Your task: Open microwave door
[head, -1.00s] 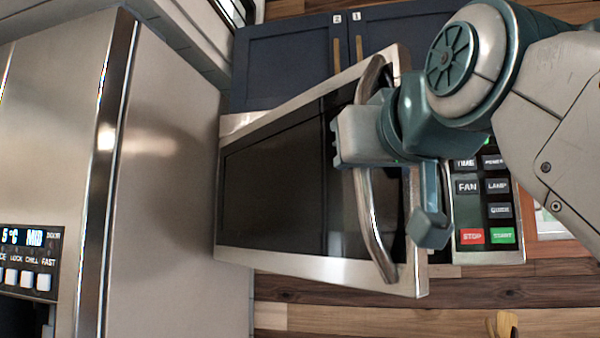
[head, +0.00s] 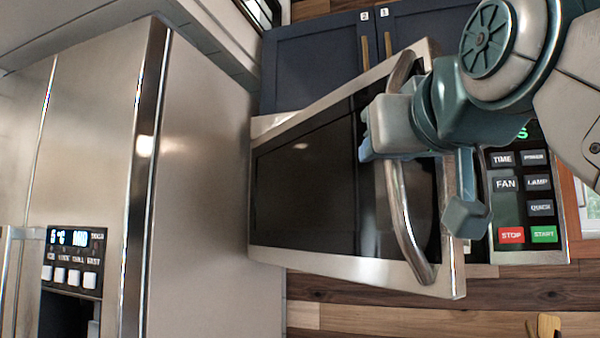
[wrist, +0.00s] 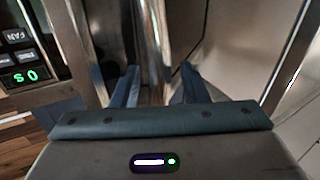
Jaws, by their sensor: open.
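The microwave door (head: 310,165) has a dark glass panel in a steel frame. It stands partly open, its right edge out in front of the control panel (head: 520,195). Its curved steel handle (head: 402,215) runs up the right side of the door. My gripper (head: 372,140) is at the upper half of the handle in the head view. In the wrist view the handle (wrist: 152,40) passes between the two open fingers of my gripper (wrist: 158,80). I cannot tell whether either finger touches it. My wrist hides part of the handle and door edge.
A tall steel fridge (head: 200,190) with a lit display stands close on the left, beside the door's hinge side. Dark blue cabinets (head: 312,62) are above. A wooden surface (head: 400,318) shows below the microwave.

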